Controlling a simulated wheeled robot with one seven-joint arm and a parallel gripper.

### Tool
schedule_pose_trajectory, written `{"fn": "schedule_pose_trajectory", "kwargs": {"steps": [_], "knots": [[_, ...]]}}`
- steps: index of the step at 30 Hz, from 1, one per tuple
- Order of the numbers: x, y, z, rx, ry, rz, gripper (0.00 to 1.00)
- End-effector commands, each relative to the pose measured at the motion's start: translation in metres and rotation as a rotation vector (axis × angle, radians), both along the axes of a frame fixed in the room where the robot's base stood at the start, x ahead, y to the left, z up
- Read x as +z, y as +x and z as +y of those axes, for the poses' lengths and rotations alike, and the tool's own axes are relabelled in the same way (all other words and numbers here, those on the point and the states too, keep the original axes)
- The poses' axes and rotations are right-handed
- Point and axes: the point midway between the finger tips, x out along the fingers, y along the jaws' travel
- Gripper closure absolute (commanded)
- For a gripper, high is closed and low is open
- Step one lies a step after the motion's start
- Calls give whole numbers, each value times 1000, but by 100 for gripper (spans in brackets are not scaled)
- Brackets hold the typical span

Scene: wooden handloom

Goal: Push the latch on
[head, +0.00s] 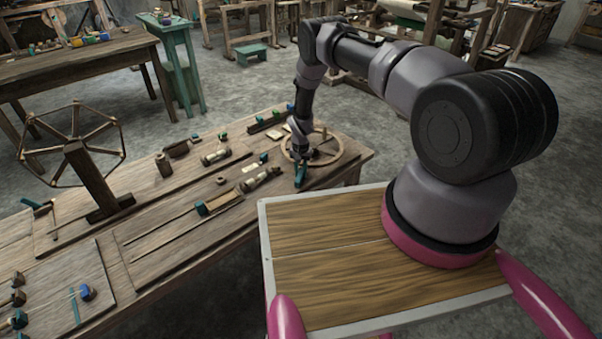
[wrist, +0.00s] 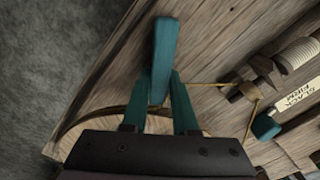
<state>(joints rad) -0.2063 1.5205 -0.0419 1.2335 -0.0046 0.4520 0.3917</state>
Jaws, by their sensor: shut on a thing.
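My gripper (wrist: 160,88) is shut on a teal bar (wrist: 164,50), which stands out beyond the fingertips in the wrist view. The fingers are teal too, so the exact contact is hard to make out. In the head view my gripper (head: 299,160) points down at the table's right end, beside a round wooden ring (head: 338,154), with the teal bar (head: 301,178) below it. The ring also shows as a curved edge (wrist: 88,127) in the wrist view, partly behind the gripper. I cannot tell whether the teal bar is the latch.
The wooden table (head: 240,228) carries bobbins, boards and small teal-ended parts. A spool (wrist: 297,53), a black-lettered tag (wrist: 300,96) and a thin cord (wrist: 210,85) lie right of the gripper in the wrist view. A spoked wheel (head: 72,150) stands at the left. Floor lies beyond the table edge.

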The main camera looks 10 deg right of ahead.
Motion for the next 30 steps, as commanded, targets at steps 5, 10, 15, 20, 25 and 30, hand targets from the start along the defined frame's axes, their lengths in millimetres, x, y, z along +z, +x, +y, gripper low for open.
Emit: {"fn": "schedule_pose_trajectory", "kwargs": {"steps": [5, 10, 15, 20, 25, 30], "knots": [[0, 0, 1, 2, 1, -1, 46], [0, 0, 1, 1, 1, -1, 43], [1, 0, 0, 0, 1, -1, 43], [18, 2, 1, 0, 1, -4, 43], [52, 1, 1, 0, 1, -4, 43], [84, 1, 1, 1, 1, -4, 43]]}}
